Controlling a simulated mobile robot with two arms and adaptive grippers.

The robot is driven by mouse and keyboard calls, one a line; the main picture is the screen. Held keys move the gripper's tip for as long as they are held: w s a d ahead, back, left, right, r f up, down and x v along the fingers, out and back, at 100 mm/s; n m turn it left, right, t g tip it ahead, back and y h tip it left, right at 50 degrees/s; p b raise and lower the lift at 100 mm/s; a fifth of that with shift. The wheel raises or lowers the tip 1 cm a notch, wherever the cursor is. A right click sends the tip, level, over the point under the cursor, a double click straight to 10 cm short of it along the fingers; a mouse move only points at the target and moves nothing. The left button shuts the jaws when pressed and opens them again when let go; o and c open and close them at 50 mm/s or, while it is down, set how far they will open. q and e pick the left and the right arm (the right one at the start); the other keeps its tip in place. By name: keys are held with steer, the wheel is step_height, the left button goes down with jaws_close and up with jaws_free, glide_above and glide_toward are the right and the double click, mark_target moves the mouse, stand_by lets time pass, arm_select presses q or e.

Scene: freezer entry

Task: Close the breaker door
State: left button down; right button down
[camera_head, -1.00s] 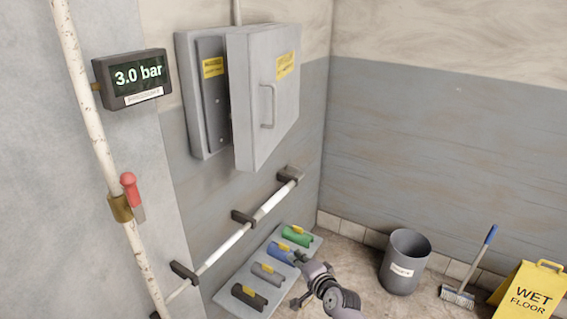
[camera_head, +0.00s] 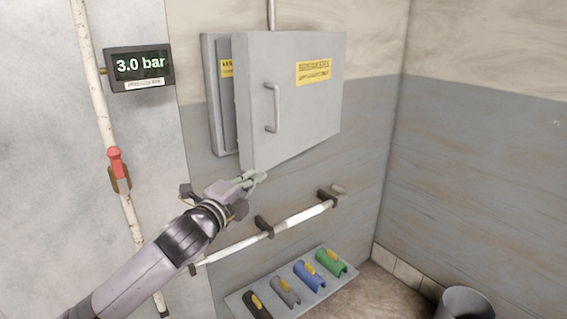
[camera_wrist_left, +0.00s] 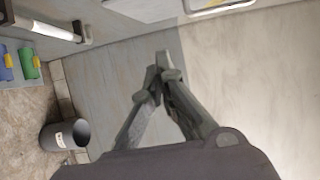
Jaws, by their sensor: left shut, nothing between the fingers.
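The grey breaker door (camera_head: 300,100) hangs partly open on the wall box, with a vertical handle (camera_head: 272,108) near its left edge and a yellow label. The breaker box (camera_head: 217,132) shows behind it on the left, with part of its inner panel visible. My left gripper (camera_head: 256,178) is just below the door's lower edge in the head view, shut and empty; I cannot tell whether it touches the door. In the left wrist view the shut fingertips (camera_wrist_left: 162,62) point at the wall, and a strip of the door (camera_wrist_left: 145,8) shows at the top. My right gripper is not in view.
A white rail (camera_head: 290,222) on dark brackets runs along the wall below the box. Under it a shelf (camera_head: 240,303) holds several coloured clips. A pressure display (camera_head: 140,68) and a pipe with a red-handled valve (camera_head: 117,165) are at left. A grey bin (camera_head: 465,303) stands at lower right.

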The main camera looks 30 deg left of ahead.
mark_target(259, 158)
arm_select(q)
steer(key=w+a+p, duration=0.1)
steer(key=w, duration=0.2)
steer(key=w+a+p, duration=0.2)
steer(key=w, duration=0.2)
steer(key=w+a+p, duration=0.2)
steer(key=w, duration=0.1)
steer(key=shift+w, duration=0.2)
steer(key=shift+a+p, duration=0.3)
steer(key=shift+a, duration=0.05)
steer(key=shift+d+f, duration=0.1)
